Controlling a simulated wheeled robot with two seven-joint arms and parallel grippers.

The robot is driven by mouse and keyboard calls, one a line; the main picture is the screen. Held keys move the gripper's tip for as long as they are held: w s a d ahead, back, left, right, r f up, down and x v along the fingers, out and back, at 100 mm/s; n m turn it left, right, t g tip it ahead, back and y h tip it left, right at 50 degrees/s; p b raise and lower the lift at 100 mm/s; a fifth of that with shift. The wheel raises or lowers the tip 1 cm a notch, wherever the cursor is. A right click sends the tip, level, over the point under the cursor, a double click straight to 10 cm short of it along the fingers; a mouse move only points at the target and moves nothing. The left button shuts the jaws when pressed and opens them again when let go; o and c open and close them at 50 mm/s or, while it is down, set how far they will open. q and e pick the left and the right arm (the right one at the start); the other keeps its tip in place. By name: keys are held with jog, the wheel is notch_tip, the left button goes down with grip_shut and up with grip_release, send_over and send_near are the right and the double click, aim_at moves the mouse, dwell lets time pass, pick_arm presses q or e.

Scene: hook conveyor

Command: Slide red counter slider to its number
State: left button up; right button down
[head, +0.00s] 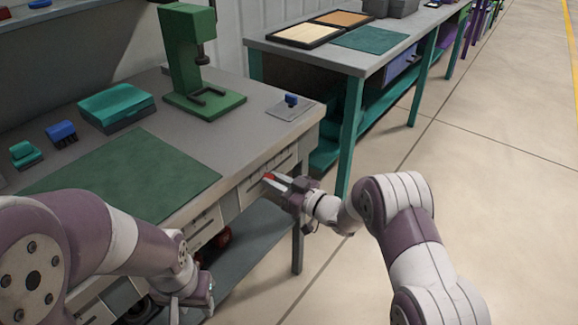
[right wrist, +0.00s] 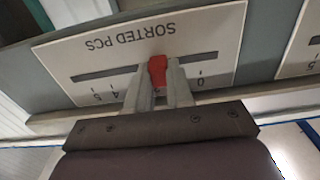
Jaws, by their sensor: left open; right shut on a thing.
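The red counter slider (right wrist: 158,72) stands in a dark slot (right wrist: 105,73) on a white plate (right wrist: 85,58) marked "SORTED PCS", upside down in the right wrist view. The slider is around the middle of the slot. Numbers 0, 4 and 5 show along it; others are hidden behind the fingers. My right gripper (right wrist: 158,85) is shut on the slider, one finger at each side. In the head view the red slider (head: 269,176) shows at the tips of my right gripper (head: 278,180), at the bench's front. My left gripper (head: 190,300) is open and low, apart from the slider.
Another white plate (right wrist: 302,45) is beside the counter plate. A second table (head: 350,55) stands behind. The floor at right is clear.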

aim_at(250, 188)
jog(key=s+a, duration=0.1)
jog(key=s, duration=0.1)
jog(key=s+a, duration=0.2)
jog(key=shift+r, duration=0.1)
jog(key=shift+s, duration=0.15)
jog(key=shift+f, duration=0.2)
jog(key=c, duration=1.2)
grip_release()
jog(key=shift+o, duration=1)
jog(key=shift+s+a+r, duration=0.1)
jog(key=shift+p, duration=0.3)
